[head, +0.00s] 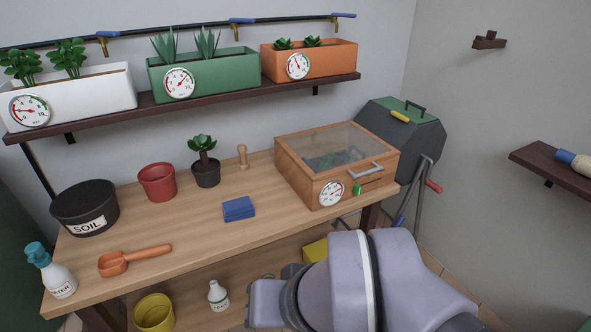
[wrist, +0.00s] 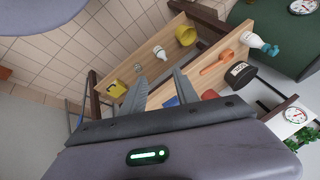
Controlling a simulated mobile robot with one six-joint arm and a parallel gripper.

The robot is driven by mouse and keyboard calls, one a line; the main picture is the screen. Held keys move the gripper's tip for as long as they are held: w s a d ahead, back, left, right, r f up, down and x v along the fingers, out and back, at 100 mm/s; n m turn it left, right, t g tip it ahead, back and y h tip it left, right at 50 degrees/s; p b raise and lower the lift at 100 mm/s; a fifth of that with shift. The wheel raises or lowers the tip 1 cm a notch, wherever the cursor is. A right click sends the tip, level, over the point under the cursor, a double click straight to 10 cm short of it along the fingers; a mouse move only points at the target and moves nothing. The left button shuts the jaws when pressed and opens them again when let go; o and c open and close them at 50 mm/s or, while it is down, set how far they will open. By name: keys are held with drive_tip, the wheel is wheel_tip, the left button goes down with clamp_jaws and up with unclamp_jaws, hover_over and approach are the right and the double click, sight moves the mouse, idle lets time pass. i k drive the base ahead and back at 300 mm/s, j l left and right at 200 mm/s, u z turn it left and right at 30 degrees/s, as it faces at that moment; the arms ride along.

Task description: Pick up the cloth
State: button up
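The cloth (head: 238,209) is a blue folded square lying flat on the wooden workbench (head: 190,218), left of the wooden box with the clear lid. In the wrist view a small part of the blue cloth (wrist: 171,102) shows beyond my gripper, partly hidden by it. My gripper (wrist: 158,84) has its two grey fingers apart with nothing between them, and it is away from the cloth. In the head view my arm fills the lower right, and the fingers cannot be made out there.
Around the cloth stand a potted plant (head: 206,165), a red pot (head: 157,182), a soil pot (head: 85,208), an orange scoop (head: 134,259) and the clear-lidded box (head: 325,165). A spray bottle (head: 52,270) stands at the front left. The bench top in front of the cloth is clear.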

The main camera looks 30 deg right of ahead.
sight(243, 208)
drive_tip(key=i+j+z, duration=0.3)
drive_tip(key=i, duration=0.3)
drive_tip(key=i+j+z, duration=0.3)
drive_tip(key=i+j, duration=0.2)
drive_tip(key=i, duration=0.1)
